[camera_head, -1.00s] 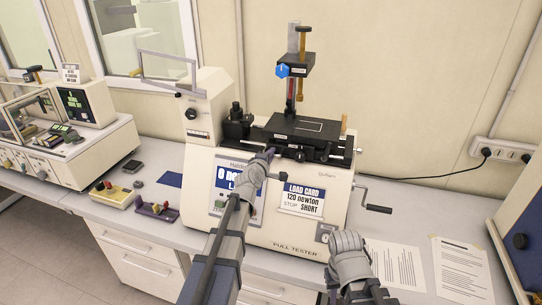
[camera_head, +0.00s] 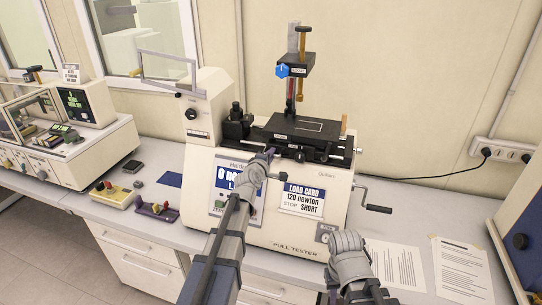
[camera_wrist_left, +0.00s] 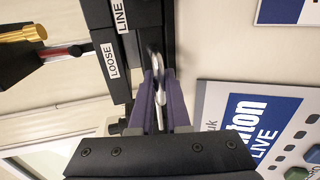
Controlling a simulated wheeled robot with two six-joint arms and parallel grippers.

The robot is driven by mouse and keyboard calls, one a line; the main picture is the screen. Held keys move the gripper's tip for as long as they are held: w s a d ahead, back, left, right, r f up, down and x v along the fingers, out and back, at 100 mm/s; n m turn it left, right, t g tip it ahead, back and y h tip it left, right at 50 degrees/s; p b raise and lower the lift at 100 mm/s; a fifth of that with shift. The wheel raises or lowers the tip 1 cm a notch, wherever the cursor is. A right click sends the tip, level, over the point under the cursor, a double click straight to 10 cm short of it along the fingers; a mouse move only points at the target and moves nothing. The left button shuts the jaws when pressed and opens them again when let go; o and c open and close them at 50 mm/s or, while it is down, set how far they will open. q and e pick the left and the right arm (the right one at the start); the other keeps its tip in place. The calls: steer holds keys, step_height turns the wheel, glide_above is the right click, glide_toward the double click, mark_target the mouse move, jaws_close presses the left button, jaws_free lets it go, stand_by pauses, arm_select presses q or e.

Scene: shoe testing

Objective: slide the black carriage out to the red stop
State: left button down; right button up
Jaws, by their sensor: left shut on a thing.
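The black carriage assembly (camera_head: 300,130) sits on top of the cream pull tester (camera_head: 285,225). My left gripper (camera_head: 268,154) is at its front left edge, above the display. In the left wrist view, the purple fingers (camera_wrist_left: 160,100) are shut on a thin pale metal piece beside a black block (camera_wrist_left: 125,45) labelled LOOSE and LINE. How that piece joins the carriage is hidden. A small red part (camera_head: 291,88) shows on the column behind; I cannot tell whether it is the stop. My right gripper (camera_head: 348,242) is low in front of the tester, its fingertips unclear.
A load card (camera_head: 303,200) reads 120 newton, stop SHORT. A crank handle (camera_head: 377,208) sticks out at the tester's right. Papers (camera_head: 395,262) lie on the bench at right.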

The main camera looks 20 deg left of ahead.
stand_by(0.3)
arm_select(q)
steer(key=shift+d, duration=0.1)
steer(key=shift+d, duration=0.2)
steer(key=c, duration=1.2)
jaws_free()
steer(key=shift+a, duration=0.1)
steer(key=shift+o, duration=0.2)
steer(key=p+v, duration=0.1)
steer(key=v, duration=0.6)
steer(key=shift+s+p, duration=0.35)
steer(key=shift+s, duration=0.05)
